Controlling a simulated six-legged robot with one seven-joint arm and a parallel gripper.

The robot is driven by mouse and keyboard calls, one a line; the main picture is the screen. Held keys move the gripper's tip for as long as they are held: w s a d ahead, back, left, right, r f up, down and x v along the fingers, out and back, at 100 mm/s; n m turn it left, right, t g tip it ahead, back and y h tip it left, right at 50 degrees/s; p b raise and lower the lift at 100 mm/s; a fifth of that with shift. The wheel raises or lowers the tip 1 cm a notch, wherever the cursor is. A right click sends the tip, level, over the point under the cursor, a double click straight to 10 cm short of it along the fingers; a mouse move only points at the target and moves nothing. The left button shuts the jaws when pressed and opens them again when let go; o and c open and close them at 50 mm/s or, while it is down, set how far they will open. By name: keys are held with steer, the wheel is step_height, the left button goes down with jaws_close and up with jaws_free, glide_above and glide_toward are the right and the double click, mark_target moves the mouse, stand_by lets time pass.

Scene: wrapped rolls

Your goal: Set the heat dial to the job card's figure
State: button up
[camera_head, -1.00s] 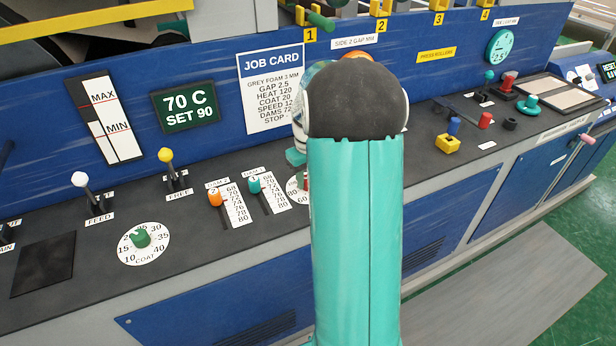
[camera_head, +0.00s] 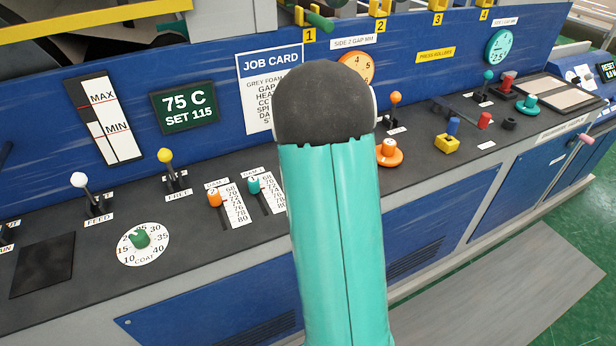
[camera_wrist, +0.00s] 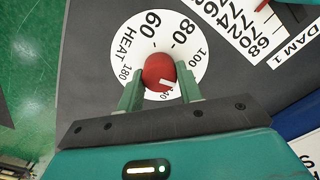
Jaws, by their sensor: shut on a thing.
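The heat dial (camera_wrist: 195,45) is a white disc marked HEAT, with a red knob (camera_wrist: 157,72) at its centre, in the wrist view. My gripper (camera_wrist: 160,82) is shut on the knob, one green finger at each side. A white mark on the knob points toward the gripper's palm, between 100 and a partly covered figure. The green display (camera_head: 188,110) reads 75 C, SET 115. The job card (camera_head: 255,70) is partly behind my arm; the earlier head frame shows HEAT 120 on it. My arm hides the heat dial and gripper in the head view.
The dam sliders, orange (camera_head: 215,198) and teal (camera_head: 254,185), stand left of my arm. The coat dial (camera_head: 143,243) and the white-knobbed feed lever (camera_head: 80,180) are further left. An orange knob (camera_head: 389,152) is close to my arm's right.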

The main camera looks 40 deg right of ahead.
steer(key=shift+m, duration=1.1)
steer(key=o, duration=1)
step_height(320, 180, up, 14)
steer(key=shift+f, duration=0.1)
steer(key=shift+a, duration=0.1)
